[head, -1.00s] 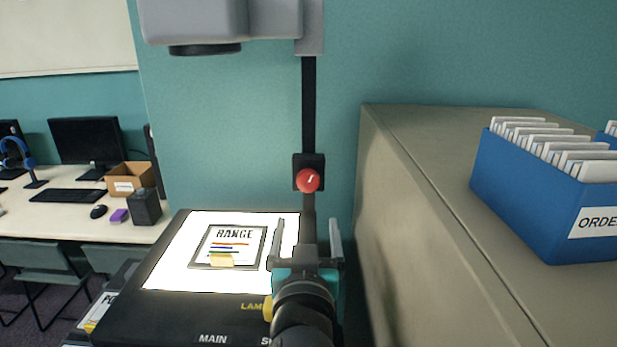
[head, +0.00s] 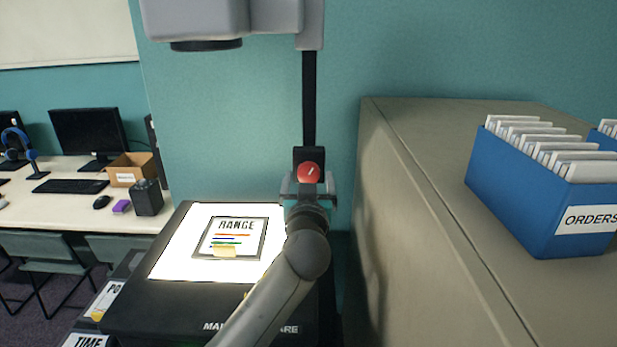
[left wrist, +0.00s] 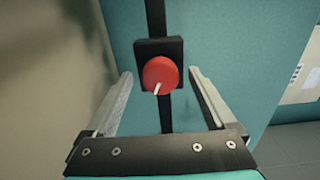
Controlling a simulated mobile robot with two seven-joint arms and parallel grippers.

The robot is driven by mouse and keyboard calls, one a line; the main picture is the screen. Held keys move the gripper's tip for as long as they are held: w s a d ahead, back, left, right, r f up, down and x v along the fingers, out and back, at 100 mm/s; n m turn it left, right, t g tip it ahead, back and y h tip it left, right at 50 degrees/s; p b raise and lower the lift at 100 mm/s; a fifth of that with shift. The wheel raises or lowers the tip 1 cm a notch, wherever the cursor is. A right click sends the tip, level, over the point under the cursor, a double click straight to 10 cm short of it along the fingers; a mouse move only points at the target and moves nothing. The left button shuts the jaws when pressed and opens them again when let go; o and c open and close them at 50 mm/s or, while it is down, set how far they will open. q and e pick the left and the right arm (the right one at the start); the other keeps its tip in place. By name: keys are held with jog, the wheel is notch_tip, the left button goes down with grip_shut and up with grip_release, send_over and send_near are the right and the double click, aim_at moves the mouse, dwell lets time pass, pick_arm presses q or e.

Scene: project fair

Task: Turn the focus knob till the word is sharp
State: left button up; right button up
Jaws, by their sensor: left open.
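The red focus knob (head: 308,173) with a white pointer line sits on a black block on the projector's post. In the left wrist view the knob (left wrist: 160,75) lies between and beyond the two fingers, with its white line toward the lower left. My left gripper (head: 308,182) is open in front of the knob; in the left wrist view its fingers (left wrist: 160,80) are apart on either side, and I see no contact. The framed sheet with the word RANGE (head: 231,237) lies on the lit projector stage (head: 175,262). No projected word is in view. My right gripper is not in view.
A tall beige cabinet (head: 420,200) stands close on the right, with a blue box of files (head: 510,205) on top. The projector head (head: 220,18) hangs above. A desk (head: 60,208) with a monitor (head: 88,133) and cardboard box (head: 133,168) is at the left.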

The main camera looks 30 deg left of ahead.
pick_arm(q)
jog(key=shift+w+a, duration=0.25)
jog(key=shift+w, duration=0.15)
jog(key=c, duration=1.4)
jog(key=shift+o, duration=0.2)
jog(key=m+p, duration=0.2)
jog(key=m, duration=0.1)
jog(key=shift+r, duration=0.1)
jog(key=shift+m+p, duration=0.45)
jog(key=shift+m, duration=0.95)
jog(key=o, duration=1.4)
jog(key=shift+c, duration=0.2)
